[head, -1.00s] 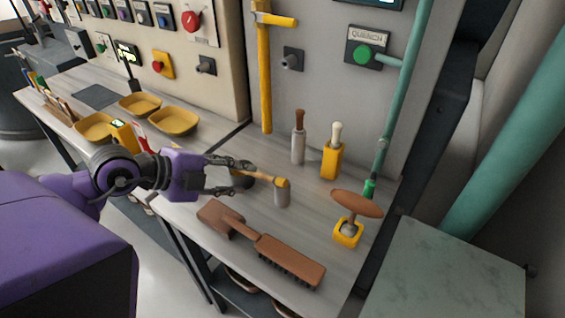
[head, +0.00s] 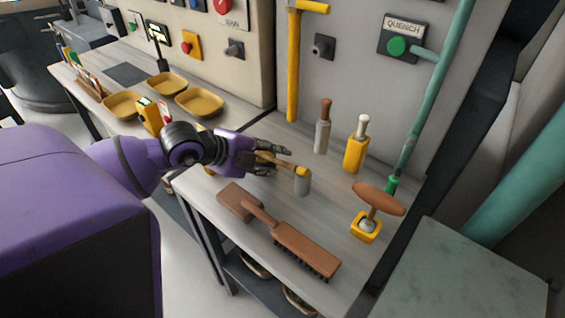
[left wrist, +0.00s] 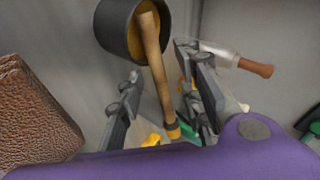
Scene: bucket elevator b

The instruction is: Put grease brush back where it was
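The grease brush (head: 275,161) looks like the wooden stick with a yellow end, slanting above the bench beside my left gripper (head: 285,162). In the left wrist view its handle (left wrist: 154,65) comes out of a dark round pot (left wrist: 113,40) with yellow inside. The handle runs between the fingers of my left gripper (left wrist: 158,88), with gaps at both sides, so the gripper is open around it. In the head view the yellow end is over a short grey cylinder (head: 302,187); contact is unclear. The pot is mostly hidden there. My right gripper is out of view.
A big brown brush (head: 305,248) lies along the front edge. A grey tool with a brown handle (head: 322,130), a yellow holder (head: 356,153) and a brown-topped tool in a yellow base (head: 366,228) stand to the right. Yellow trays (head: 200,103) are at left.

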